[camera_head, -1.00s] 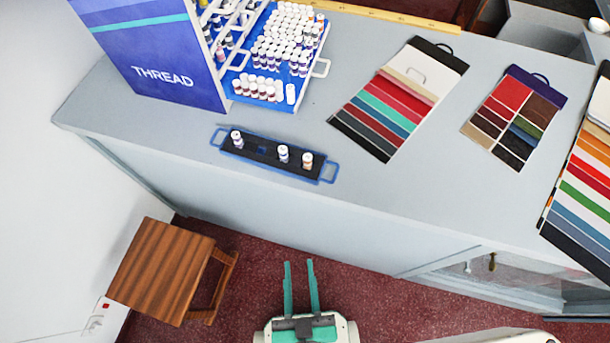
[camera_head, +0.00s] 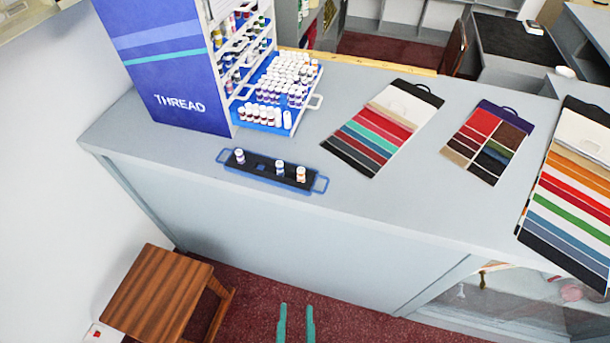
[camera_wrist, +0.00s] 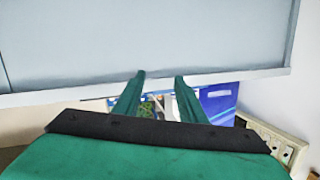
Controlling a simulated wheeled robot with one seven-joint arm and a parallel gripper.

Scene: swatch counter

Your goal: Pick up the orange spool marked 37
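A small white-topped spool with an orange band (camera_head: 301,174) stands at the right end of a black tray with blue handles (camera_head: 225,157) on the counter. My gripper (camera_head: 296,308) shows two green fingers, apart and empty, low in front of the counter. In the wrist view the open fingers (camera_wrist: 160,76) point at the counter front, with no spool between them.
A blue thread cabinet (camera_head: 165,70) with an open drawer of many spools (camera_head: 272,128) stands behind the tray. Swatch cards (camera_head: 385,128) lie to the right. A wooden stool (camera_head: 155,295) stands on the floor at left. The counter around the tray's right side is clear.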

